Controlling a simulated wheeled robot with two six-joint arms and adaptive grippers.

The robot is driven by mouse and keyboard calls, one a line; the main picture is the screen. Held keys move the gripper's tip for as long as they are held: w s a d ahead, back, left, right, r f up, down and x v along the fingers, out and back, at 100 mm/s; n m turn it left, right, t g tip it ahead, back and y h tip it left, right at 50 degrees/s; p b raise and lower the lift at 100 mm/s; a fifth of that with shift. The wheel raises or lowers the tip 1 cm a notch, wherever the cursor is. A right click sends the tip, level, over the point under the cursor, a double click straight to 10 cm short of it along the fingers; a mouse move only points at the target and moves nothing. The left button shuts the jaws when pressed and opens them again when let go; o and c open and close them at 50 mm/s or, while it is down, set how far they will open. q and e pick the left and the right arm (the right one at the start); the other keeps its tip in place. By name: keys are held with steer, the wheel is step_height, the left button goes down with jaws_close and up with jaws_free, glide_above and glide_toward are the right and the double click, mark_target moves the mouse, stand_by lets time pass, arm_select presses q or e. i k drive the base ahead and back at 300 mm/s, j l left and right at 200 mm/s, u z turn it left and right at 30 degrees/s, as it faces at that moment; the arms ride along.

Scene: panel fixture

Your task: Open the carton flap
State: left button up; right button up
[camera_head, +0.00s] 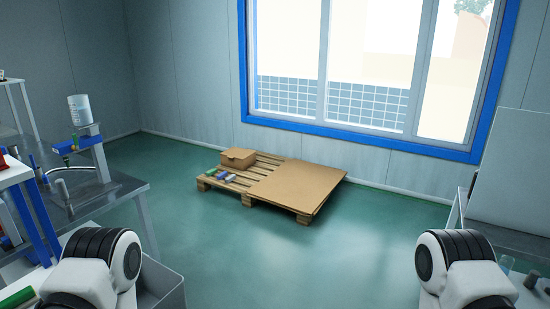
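A small brown cardboard carton (238,158) sits at the back left of a wooden pallet on the floor, well ahead of me. Its top looks closed, but it is too small to make out the flap edges. Parts of my left and right arms show at the bottom left and bottom right. Neither gripper is in view, so I cannot see whether they hold anything. Both visible arm parts are far from the carton.
The wooden pallet (208,186) also bears a flat brown board (297,184) and several small coloured items. A metal table (100,196) stands at left, a grey bin (160,287) below it. A grey surface (515,240) is at right. The green floor between is clear.

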mark_target(233, 152)
steer(key=i+z, duration=0.5)
steer(key=i, duration=1.25)
steer(key=i+j+u, duration=0.2)
steer(key=i+u, duration=0.65)
steer(key=i, duration=0.2)
steer(key=i+l+u, duration=0.25)
steer(key=i+u, duration=0.2)
steer(key=i+j+z, duration=0.1)
steer(key=i, duration=0.4)
steer(key=i+j, duration=0.3)
steer(key=i, duration=0.2)
steer(key=i+j+z, duration=0.15)
steer(key=i, duration=0.35)
steer(key=j, duration=0.1)
